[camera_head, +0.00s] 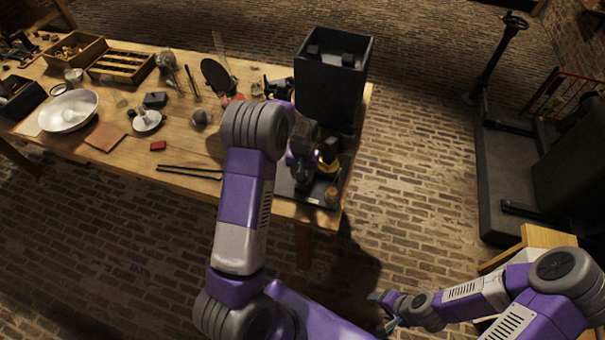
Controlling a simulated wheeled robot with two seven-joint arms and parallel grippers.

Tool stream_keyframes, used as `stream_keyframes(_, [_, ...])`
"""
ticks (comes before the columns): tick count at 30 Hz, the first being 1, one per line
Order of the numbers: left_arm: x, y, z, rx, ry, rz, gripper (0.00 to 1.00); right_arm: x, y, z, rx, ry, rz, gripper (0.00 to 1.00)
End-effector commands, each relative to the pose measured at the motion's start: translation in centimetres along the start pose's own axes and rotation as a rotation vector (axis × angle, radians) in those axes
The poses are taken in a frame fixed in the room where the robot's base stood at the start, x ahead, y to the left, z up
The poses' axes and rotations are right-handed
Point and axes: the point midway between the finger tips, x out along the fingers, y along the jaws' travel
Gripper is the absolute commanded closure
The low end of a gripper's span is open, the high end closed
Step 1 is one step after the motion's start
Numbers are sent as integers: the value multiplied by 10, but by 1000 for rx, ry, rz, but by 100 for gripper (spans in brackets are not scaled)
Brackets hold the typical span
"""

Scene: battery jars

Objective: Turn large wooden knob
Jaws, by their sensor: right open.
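A dark apparatus board (343,186) lies at the right end of the wooden workbench. A small wooden-coloured round piece (332,195) stands near its front right corner, and a brass-coloured piece (328,158) stands behind it. I cannot tell which, if either, is the large wooden knob. My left gripper (303,172) is over the board, just left of the brass-coloured piece. Its fingers are dark and partly hidden, so its opening and any contact are unclear. My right gripper (381,306) is open and empty, low over the brick floor, away from the bench.
A tall black open box (335,85) stands behind the board. The workbench (188,178) also bears a white bowl (68,111), wooden trays (121,67), black rods (190,171) and several small items. A wooden surface (548,237) lies near my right arm.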

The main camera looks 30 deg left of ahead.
Motion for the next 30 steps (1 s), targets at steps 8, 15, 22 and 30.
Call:
stream_keyframes(8, [2,0,1,261,-2,1,85,6,2,0,0,0,0,36])
stream_keyframes(15, [1,0,1,489,-2,1,85,10,4,0,0,0,0,36])
stream_keyframes(22, [1,0,1,707,-2,2,85,11,4,0,0,0,0,36])
stream_keyframes(30, [1,0,1,963,-2,2,85,11,4,0,0,0,0,36])
